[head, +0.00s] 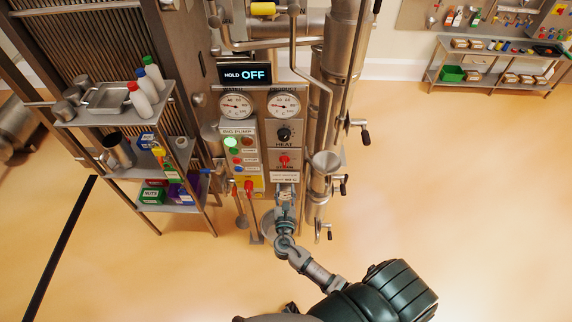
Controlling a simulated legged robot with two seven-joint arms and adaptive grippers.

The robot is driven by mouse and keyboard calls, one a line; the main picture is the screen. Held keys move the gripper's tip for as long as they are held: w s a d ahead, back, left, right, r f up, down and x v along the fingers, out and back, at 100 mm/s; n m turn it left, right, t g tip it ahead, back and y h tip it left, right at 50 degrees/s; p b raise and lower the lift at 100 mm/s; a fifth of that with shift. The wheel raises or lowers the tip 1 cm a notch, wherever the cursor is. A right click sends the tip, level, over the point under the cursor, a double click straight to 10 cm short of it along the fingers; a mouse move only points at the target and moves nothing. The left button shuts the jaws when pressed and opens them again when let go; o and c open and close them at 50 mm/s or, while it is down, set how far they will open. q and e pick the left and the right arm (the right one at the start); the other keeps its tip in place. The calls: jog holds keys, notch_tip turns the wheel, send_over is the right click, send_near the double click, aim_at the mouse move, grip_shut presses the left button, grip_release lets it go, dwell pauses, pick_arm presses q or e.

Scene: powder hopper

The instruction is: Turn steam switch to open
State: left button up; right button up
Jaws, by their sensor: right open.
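The steam switch (285,160) is a small red knob on the lower right of the metal control panel, below the black heat knob (284,134). Its exact setting is too small to read. My right gripper (286,191) is in front of the panel's lower edge, below the steam switch and apart from it in the picture. It is open and holds nothing that I can see. Its fingers are small here and partly blend with the metal behind. My left gripper is not in view.
A display (245,74) reads "HOLD OFF" above two gauges. The pump buttons (232,143) are left of the switch. Pipes with crank handles (342,185) stand close on the right. A shelf (170,171) with bottles and boxes is at the left. The right floor is clear.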

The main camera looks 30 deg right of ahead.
aim_at(284, 164)
jog(key=x, duration=1.1)
jog(key=shift+w+a, duration=0.3)
jog(key=shift+a, duration=0.05)
jog(key=shift+d, duration=0.3)
jog(key=shift+a, duration=0.1)
jog(key=c, duration=0.7)
jog(key=shift+w+a, duration=0.1)
jog(key=shift+a, duration=0.05)
grip_shut()
